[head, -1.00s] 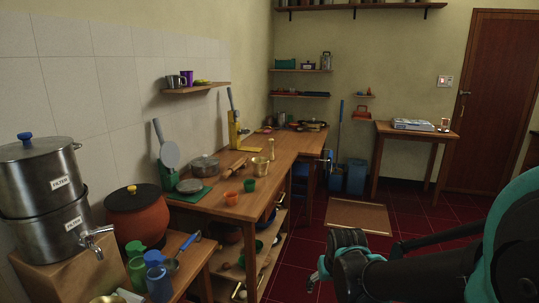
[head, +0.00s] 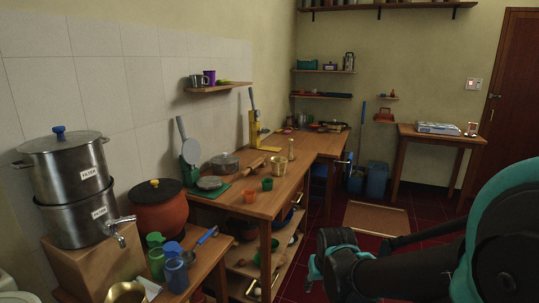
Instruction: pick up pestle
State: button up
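A thin brass-coloured upright rod, which looks like the pestle (head: 291,149), is on the wooden counter in the middle of the head view. It shows just behind and right of a small brass mortar (head: 278,166); I cannot tell whether it leans in the mortar or stands behind it. My gripper (head: 316,266), dark with teal parts, is low in front at the right, well short of the counter top and apart from the pestle. Its fingers are small and partly hidden, so their opening is unclear.
Steel filter pots (head: 68,190) stand at left. Red floor is open between the counter and my arm.

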aim_at(290, 157)
jog(key=i+l+u, duration=0.2)
jog(key=u, duration=0.2)
jog(key=i+l+u, duration=0.15)
jog(key=l+u, duration=0.25)
jog(key=i+l+u, duration=0.1)
jog(key=l, duration=0.3)
jog(key=i+l+u, duration=0.1)
jog(key=l, duration=0.3)
jog(key=i+l+u, duration=0.1)
jog(key=l, duration=0.35)
jog(key=i+l+u, duration=0.15)
jog(key=l, duration=0.3)
jog(key=i+l+u, duration=0.1)
jog(key=l, duration=0.3)
jog(key=i, duration=0.05)
